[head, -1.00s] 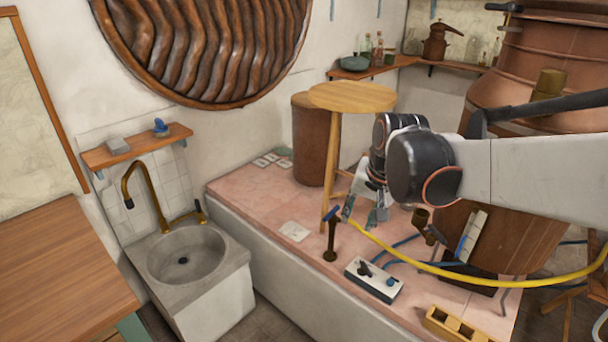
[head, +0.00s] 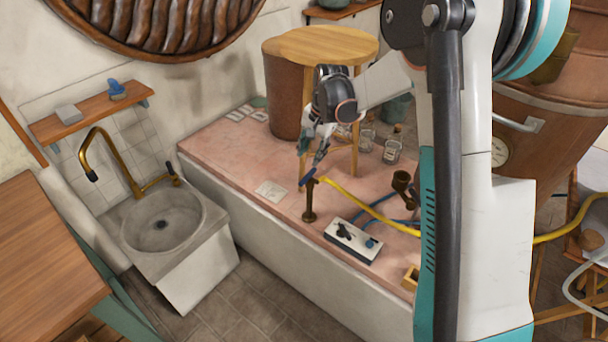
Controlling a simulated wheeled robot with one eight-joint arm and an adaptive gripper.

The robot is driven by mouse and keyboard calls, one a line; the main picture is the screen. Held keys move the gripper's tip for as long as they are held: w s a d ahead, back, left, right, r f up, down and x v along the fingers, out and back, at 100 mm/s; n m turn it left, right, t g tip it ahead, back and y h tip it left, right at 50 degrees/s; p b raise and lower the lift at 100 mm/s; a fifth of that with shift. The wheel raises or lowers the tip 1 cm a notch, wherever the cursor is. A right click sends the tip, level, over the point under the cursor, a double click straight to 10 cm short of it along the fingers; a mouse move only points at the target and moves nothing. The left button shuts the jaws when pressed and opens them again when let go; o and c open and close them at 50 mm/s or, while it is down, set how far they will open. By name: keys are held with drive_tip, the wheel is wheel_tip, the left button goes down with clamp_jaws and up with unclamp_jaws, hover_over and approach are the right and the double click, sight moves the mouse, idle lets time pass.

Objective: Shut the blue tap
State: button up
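The blue tap is a short brass standpipe (head: 309,206) with a blue bar handle (head: 307,178) on top. It stands upright on the pink-tiled platform (head: 240,165), and a yellow hose runs off from near its top to the right. My gripper (head: 312,156) points down just above the blue handle, its fingers spread apart with nothing seen between them. The right fingertip looks very close to the handle; I cannot tell whether they touch.
A round wooden stool (head: 325,46) stands right behind my gripper, with glass jars (head: 391,150) beside it. A white box with dark knobs (head: 353,242) sits in front of the tap. The yellow hose (head: 365,212) crosses the platform. A stone sink (head: 163,222) is at the left.

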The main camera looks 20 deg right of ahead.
sight(304, 179)
drive_tip(key=f+b, duration=0.1)
drive_tip(key=f, duration=0.3)
drive_tip(key=w+a+f+b, duration=0.1)
drive_tip(key=f, duration=0.3)
drive_tip(key=w+f+b, duration=0.1)
drive_tip(key=f, duration=0.3)
drive_tip(key=shift+a+b, duration=0.25)
drive_tip(key=shift+b, duration=0.15)
drive_tip(key=shift+s, duration=0.1)
clamp_jaws()
